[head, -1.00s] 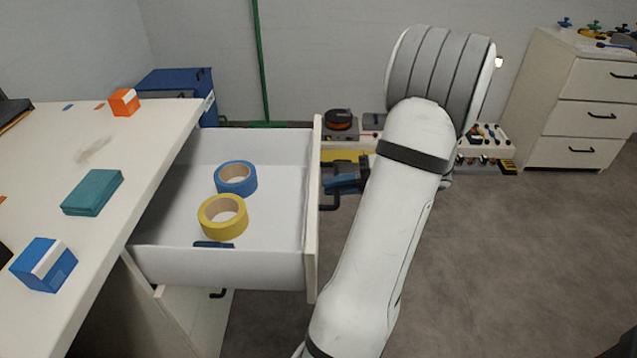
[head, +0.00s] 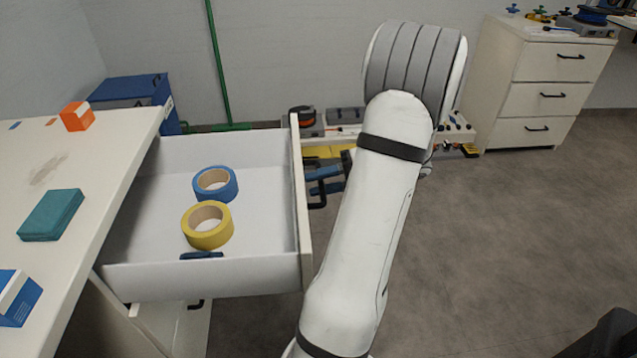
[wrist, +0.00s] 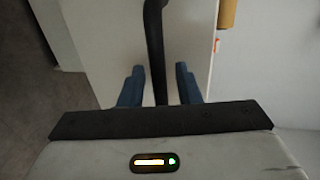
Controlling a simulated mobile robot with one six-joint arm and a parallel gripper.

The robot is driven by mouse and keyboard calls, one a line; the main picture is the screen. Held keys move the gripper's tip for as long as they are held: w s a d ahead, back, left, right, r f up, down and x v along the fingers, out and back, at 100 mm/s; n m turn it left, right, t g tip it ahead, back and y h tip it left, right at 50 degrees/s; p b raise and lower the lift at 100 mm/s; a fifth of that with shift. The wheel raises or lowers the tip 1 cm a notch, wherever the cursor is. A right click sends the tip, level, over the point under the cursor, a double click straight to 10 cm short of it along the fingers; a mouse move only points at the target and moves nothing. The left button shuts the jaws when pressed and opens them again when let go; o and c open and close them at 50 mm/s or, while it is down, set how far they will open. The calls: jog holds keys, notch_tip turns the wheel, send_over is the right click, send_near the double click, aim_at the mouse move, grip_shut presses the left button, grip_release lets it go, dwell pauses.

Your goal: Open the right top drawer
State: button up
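The right top drawer (head: 272,268) is pulled well out from the white desk in the head view. Inside it lie a blue tape roll (head: 215,184) and a yellow tape roll (head: 207,226). Its black bar handle (head: 317,192) is on the front panel (head: 301,205). My gripper (head: 326,178) is at the handle, partly hidden by my arm. In the wrist view, the two blue fingers of my gripper (wrist: 160,82) stand apart on either side of the handle (wrist: 154,35), with narrow gaps to it.
The desk top (head: 95,160) holds an orange box (head: 77,116), a teal box (head: 51,215) and a blue box (head: 17,298). A white cabinet (head: 530,95) stands at the back right. Grey floor (head: 500,230) is clear right of my arm.

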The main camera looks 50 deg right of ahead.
jog(key=p+v, duration=0.2)
jog(key=v, duration=0.5)
jog(key=shift+s+d, duration=0.25)
jog(key=shift+d, duration=0.05)
jog(key=shift+s, duration=0.1)
dwell(0.4)
